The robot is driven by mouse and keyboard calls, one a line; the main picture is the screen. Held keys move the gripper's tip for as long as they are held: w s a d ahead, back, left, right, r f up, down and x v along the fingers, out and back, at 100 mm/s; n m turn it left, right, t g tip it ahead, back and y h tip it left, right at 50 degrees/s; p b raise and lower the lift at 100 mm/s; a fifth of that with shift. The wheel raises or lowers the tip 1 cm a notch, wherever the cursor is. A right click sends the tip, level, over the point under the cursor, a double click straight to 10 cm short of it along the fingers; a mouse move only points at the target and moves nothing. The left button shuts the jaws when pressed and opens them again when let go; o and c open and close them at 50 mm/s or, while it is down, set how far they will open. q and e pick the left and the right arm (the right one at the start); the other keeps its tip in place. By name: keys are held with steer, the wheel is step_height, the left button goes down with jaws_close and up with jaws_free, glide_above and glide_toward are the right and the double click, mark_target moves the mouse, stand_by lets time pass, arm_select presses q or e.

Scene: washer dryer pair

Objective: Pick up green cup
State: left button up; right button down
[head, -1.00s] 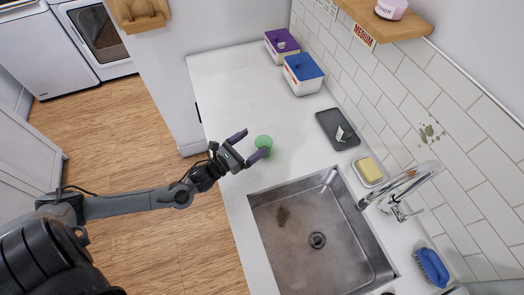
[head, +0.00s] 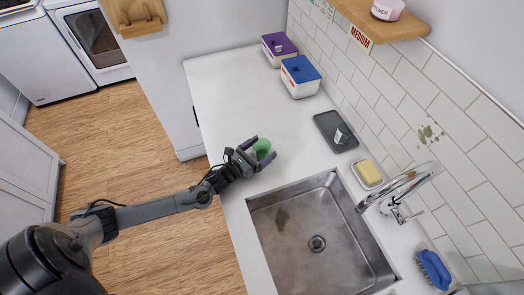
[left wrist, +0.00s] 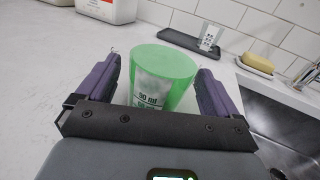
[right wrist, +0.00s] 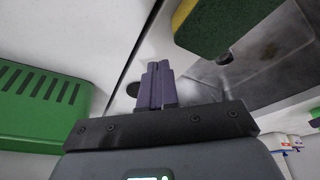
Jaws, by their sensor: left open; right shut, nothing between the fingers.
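The green cup (head: 262,147) stands on the white countertop, left of and behind the sink. My left gripper (head: 260,152) is open, with one purple finger on each side of the cup. In the left wrist view, gaps show between the cup and both fingers (left wrist: 155,88). The cup's lower part is hidden behind the gripper body. My right gripper (right wrist: 157,85) is shut and empty, seen only in the right wrist view.
The sink (head: 318,235) and faucet (head: 395,187) lie to the right.

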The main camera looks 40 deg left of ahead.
arm_select(q)
steer(key=shift+w+d, duration=0.15)
steer(key=shift+w, duration=0.9)
steer(key=shift+c, duration=0.3)
steer(key=c, duration=0.9)
steer(key=shift+c, duration=0.3)
steer(key=shift+r, duration=0.1)
